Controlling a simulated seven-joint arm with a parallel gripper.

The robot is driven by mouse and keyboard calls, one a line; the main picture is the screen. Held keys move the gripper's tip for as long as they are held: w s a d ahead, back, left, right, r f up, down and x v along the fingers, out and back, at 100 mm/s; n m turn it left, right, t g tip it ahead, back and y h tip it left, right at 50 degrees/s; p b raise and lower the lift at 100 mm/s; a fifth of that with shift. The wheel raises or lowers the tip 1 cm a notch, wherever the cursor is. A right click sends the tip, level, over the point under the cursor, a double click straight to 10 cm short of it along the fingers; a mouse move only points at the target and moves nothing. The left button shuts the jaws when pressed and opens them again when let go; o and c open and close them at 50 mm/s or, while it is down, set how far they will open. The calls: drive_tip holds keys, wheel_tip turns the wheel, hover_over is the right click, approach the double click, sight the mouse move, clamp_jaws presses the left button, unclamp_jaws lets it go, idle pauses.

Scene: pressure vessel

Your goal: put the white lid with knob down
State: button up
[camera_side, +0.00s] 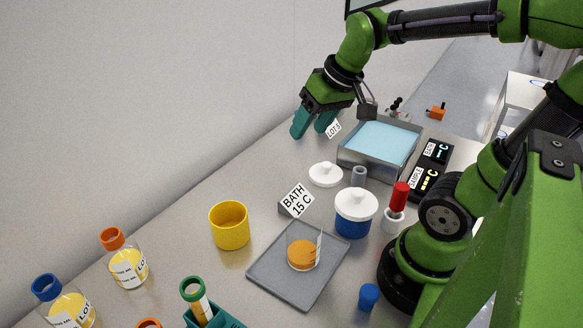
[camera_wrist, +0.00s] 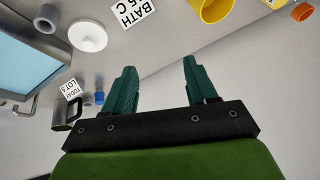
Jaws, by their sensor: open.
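A white lid with a knob (camera_side: 325,176) lies flat on the table, left of the water bath; it also shows in the wrist view (camera_wrist: 88,38) at upper left. A blue pot (camera_side: 352,228) in front of it carries a similar white knobbed lid (camera_side: 356,202). My gripper (camera_side: 313,127) is open with teal fingers, above the far end of the table, behind and apart from the loose lid. In the wrist view my gripper (camera_wrist: 158,68) has nothing between its fingers.
The steel water bath (camera_side: 344,158) stands right of the lid. A grey cylinder (camera_side: 359,176), a "BATH 15 C" sign (camera_side: 296,201), a yellow cup (camera_side: 229,226) and a grey tray (camera_side: 268,276) with an orange-topped dish are nearby. The table left of the lid is clear.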

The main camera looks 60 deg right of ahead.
drive_tip(key=s+a+r+t+y, duration=0.1)
drive_tip(key=s+a+t, duration=0.1)
drive_tip(key=s+a, duration=0.2)
drive_tip(key=shift+s+a, duration=0.3)
drive_tip(key=shift+a, duration=0.7)
